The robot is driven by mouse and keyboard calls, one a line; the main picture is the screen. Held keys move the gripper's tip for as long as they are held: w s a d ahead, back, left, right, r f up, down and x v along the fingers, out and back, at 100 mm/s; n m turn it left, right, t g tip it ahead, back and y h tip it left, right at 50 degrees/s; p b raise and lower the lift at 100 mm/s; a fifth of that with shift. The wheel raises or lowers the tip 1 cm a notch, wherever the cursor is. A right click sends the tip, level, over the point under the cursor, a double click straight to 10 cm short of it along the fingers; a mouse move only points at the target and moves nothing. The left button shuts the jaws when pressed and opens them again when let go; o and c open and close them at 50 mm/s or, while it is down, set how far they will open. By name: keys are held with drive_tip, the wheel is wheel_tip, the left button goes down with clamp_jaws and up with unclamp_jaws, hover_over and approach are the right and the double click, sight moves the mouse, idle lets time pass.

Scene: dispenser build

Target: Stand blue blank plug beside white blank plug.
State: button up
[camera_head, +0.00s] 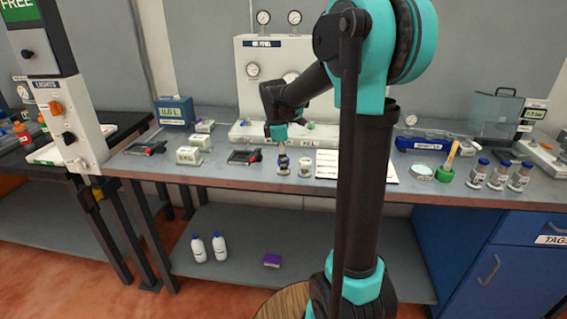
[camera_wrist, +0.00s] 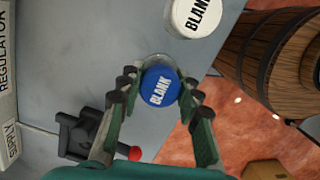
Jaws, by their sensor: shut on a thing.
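The blue blank plug (camera_head: 283,168) is near the bench's front edge in the head view. Its round blue top, lettered BLANK, also shows in the wrist view (camera_wrist: 159,88). My gripper (camera_wrist: 160,80) is shut on it, with a finger at each side of the top. In the head view my gripper (camera_head: 282,149) comes down from above onto the plug. The white blank plug (camera_head: 305,168) stands upright just to the right, with a small gap between them. Its white top also shows in the wrist view (camera_wrist: 195,16). Whether the blue plug's base touches the bench is hard to tell.
A black device with a red knob (camera_wrist: 90,135) lies near my gripper; the head view shows it left of the plugs (camera_head: 245,157). A white sheet (camera_head: 326,165) lies to the right. A panel with gauges (camera_head: 262,85) stands behind. The bench edge is close in front.

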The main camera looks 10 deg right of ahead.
drive_tip(key=o, duration=1.2)
drive_tip(key=shift+o, duration=0.2)
wheel_tip(320, 180, up, 12)
drive_tip(key=a, duration=0.1)
drive_tip(key=shift+a, duration=0.2)
drive_tip(key=shift+w, duration=0.1)
